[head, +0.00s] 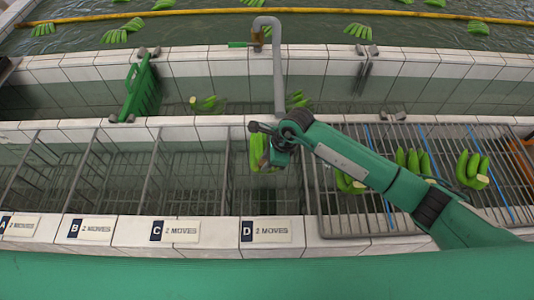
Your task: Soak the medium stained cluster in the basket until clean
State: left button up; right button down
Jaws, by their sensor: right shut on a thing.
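My right gripper (272,158) is shut on a green banana cluster (255,150), over the wire-divided bay behind label D. The cluster hangs down, with yellowish and brown patches showing beside the jaws; the jaws and wrist hide part of it. I cannot tell whether the brown is stain or stem. No separate basket can be made out for certain; wire dividers (152,180) split the water trough into bays. My left gripper is out of view.
Several clusters, including one at the far right (472,168), lie on the wire rack (350,215). A grey curved pipe (278,65) stands behind my gripper. A green slotted panel (143,88) stands at left. Label cards such as D (266,231) line the front ledge.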

notch_tip(320, 180, down, 7)
jog(key=shift+f, duration=0.1)
pick_arm(q)
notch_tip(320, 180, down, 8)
jog(key=b, duration=0.7)
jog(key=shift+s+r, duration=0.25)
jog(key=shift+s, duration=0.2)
pick_arm(e)
notch_tip(320, 180, down, 12)
pick_arm(q)
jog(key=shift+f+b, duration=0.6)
jog(key=shift+b, duration=0.2)
pick_arm(e)
jog(key=shift+f, duration=0.45)
dwell(4.3)
